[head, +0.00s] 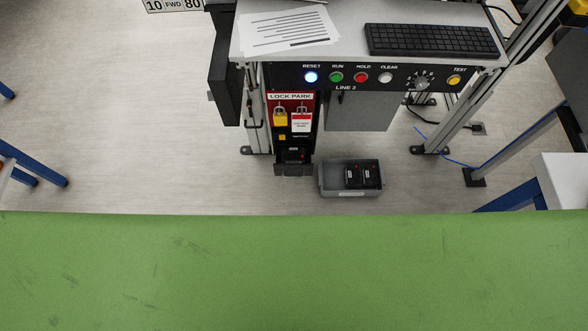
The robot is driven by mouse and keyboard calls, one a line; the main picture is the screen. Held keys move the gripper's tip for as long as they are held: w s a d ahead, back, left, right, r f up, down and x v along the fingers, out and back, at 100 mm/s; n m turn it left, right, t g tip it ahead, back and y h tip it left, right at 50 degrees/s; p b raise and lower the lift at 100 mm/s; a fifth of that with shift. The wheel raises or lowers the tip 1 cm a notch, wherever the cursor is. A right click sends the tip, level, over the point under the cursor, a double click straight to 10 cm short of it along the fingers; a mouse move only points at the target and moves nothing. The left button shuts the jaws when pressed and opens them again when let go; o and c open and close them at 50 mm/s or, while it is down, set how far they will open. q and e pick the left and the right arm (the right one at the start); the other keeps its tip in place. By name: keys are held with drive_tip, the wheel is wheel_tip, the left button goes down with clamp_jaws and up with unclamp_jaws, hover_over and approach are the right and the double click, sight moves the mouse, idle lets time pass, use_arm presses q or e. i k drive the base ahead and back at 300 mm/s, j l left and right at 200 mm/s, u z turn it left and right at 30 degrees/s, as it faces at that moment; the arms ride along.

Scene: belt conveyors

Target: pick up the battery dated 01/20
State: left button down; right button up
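Two black battery-like blocks, one on the left (352,176) and one on the right (371,175), stand side by side in a grey bin (334,190) on the floor. Each carries a small light label and a red mark, too small to read, so I cannot tell which one is dated 01/20. Neither of my grippers is in view.
A green belt-like surface (290,270) fills the foreground. Behind it stands a control desk with a button panel (318,77), keyboard (432,40) and paper (287,28). Metal posts and blue-legged frames stand to the right. Open floor (150,130) lies to the left.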

sight(289, 154)
drive_tip(key=i+l+u, duration=0.1)
drive_tip(key=l+u, duration=0.5)
drive_tip(key=u, duration=0.15)
drive_tip(key=l+u, duration=0.4)
drive_tip(key=i+j, duration=0.05)
drive_tip(key=j, duration=0.05)
